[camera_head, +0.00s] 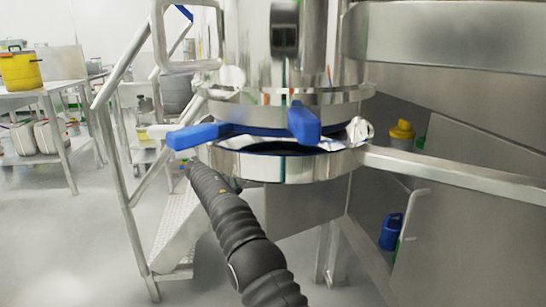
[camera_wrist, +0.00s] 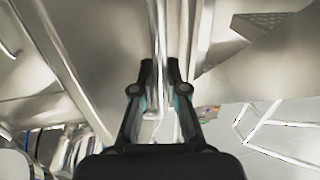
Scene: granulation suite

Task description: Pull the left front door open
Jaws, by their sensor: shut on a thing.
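In the wrist view my gripper (camera_wrist: 160,66) is shut on a narrow, bright upright metal bar (camera_wrist: 161,25), which looks like a door handle. The bar runs up between the two dark fingers, with pale steel surfaces on both sides. In the head view my dark arm reaches forward under a shiny steel vessel, and the gripper itself is hidden there. A grey steel panel (camera_head: 305,205) stands below and behind the vessel; I cannot tell whether it is the left front door. How far the door stands open cannot be told.
The steel vessel (camera_head: 290,165) with blue levers (camera_head: 198,135) hangs close above my arm. A metal stair (camera_head: 180,235) with rails stands at left. A grey panel (camera_head: 465,215) with a handle is at right, beside a blue container (camera_head: 391,232).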

